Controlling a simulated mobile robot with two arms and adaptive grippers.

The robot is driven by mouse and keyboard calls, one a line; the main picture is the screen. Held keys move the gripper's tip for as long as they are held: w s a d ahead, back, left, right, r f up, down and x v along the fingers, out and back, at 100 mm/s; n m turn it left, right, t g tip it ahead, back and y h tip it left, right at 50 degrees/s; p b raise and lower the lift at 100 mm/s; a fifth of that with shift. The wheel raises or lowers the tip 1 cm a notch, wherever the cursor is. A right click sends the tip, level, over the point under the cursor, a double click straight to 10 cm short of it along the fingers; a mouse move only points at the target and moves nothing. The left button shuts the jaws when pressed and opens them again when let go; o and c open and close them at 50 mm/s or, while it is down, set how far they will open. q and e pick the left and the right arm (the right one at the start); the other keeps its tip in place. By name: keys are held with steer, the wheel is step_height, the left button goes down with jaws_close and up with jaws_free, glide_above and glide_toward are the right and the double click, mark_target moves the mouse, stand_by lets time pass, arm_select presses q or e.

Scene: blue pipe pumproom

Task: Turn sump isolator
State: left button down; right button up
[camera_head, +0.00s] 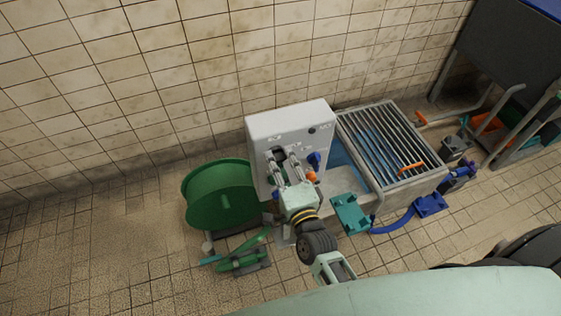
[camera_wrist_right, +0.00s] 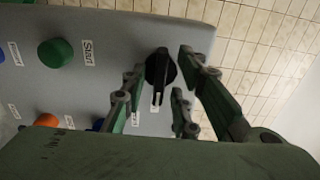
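The grey control box (camera_head: 290,118) stands against the tiled wall, with labelled buttons and knobs on its front. In the right wrist view a black rotary knob (camera_wrist_right: 160,70) with a bar handle sits on the panel (camera_wrist_right: 120,35); I cannot read a label naming it the sump isolator. My right gripper (camera_head: 278,156) is at the panel front, its fingers partly covering the dark knob area. In the wrist view the right gripper (camera_wrist_right: 158,90) is open, fingers on either side of the knob, with visible gaps. My left gripper does not show.
A green button (camera_wrist_right: 55,52) labelled Start and an orange control (camera_wrist_right: 46,120) are on the panel. A green reel (camera_head: 222,194) stands left of the box. A slatted grate (camera_head: 385,145) and a teal piece (camera_head: 350,213) are to the right. Open floor lies left.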

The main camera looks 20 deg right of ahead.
jaws_close()
steer(key=shift+n, duration=0.4)
steer(key=n+p, duration=0.2)
steer(key=shift+n, duration=0.4)
steer(key=n+p, duration=0.1)
steer(key=n, duration=0.3)
steer(key=shift+n+p, duration=0.3)
steer(key=shift+p, duration=0.1)
steer(key=n+p, duration=0.1)
steer(key=n, duration=0.4)
steer(key=n+p, duration=0.1)
steer(key=n, duration=0.3)
steer(key=shift+f+n, duration=0.1)
steer(key=shift+n, duration=0.4)
